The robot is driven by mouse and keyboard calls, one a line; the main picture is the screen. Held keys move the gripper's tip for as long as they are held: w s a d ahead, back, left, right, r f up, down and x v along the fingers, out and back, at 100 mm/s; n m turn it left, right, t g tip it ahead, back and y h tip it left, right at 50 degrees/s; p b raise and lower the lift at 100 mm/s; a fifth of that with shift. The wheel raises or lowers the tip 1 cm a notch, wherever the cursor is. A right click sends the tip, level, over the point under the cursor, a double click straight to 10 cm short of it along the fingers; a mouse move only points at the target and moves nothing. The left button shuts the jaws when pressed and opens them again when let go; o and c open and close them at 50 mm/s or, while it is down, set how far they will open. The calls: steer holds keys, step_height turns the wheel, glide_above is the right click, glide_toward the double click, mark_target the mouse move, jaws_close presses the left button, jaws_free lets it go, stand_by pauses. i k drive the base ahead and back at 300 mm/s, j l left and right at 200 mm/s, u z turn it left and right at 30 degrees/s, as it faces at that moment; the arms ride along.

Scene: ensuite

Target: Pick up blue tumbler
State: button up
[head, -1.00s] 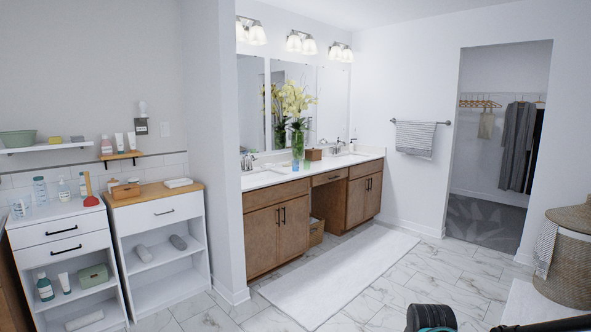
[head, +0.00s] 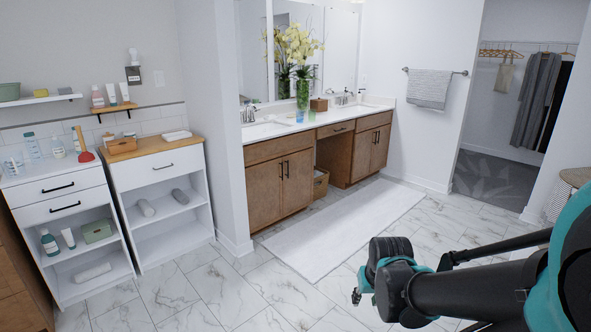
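A small blue tumbler (head: 299,117) stands on the white vanity counter, just in front of the glass vase of pale yellow flowers (head: 302,90). A greenish glass (head: 311,115) stands close to its right. My arm reaches in from the lower right of the head view, over the floor and well short of the counter. Only a small dark tip of what seems to be my gripper (head: 357,296) shows past the arm's far joint. The fingers are too hidden to tell open from shut. Nothing is seen held.
The wooden vanity (head: 280,180) has sinks, taps and a brown box (head: 319,104) on its counter. A white bath mat (head: 345,228) lies before it. White shelf units (head: 165,205) with bottles and a plunger (head: 83,148) stand left. The marble floor in front is clear.

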mark_target(300, 113)
steer(key=i, duration=2.45)
